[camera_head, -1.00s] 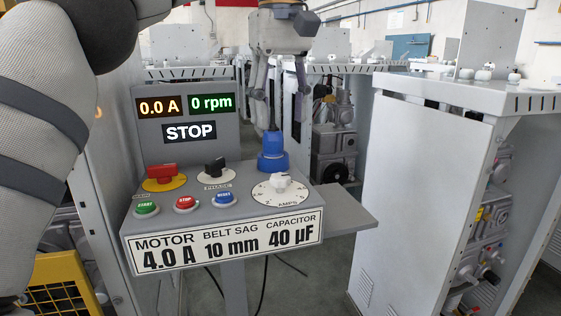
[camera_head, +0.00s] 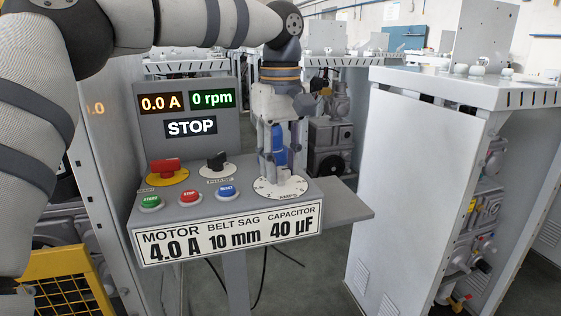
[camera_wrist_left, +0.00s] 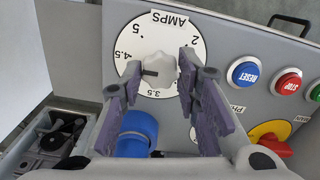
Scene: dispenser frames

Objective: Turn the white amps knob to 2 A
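The white amps knob (camera_wrist_left: 160,72) sits on a round white dial (camera_wrist_left: 125,38) marked AMPS, seen in the left wrist view. A dark mark on the knob faces picture-left, roughly between the 3.5 and 4.5 marks; the finger covers the number there. My left gripper (camera_head: 281,185) points down over the dial (camera_head: 262,190) in the head view and hides most of the knob. In the wrist view its fingers (camera_wrist_left: 160,75) stand on either side of the knob, apart, with small gaps visible. My right gripper is not in view.
START, STOP and RESET buttons (camera_head: 227,194), a red switch (camera_head: 166,167) and a black phase knob (camera_head: 216,161) share the panel. Displays read 0.0 A (camera_head: 161,103) and 0 rpm (camera_head: 212,98).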

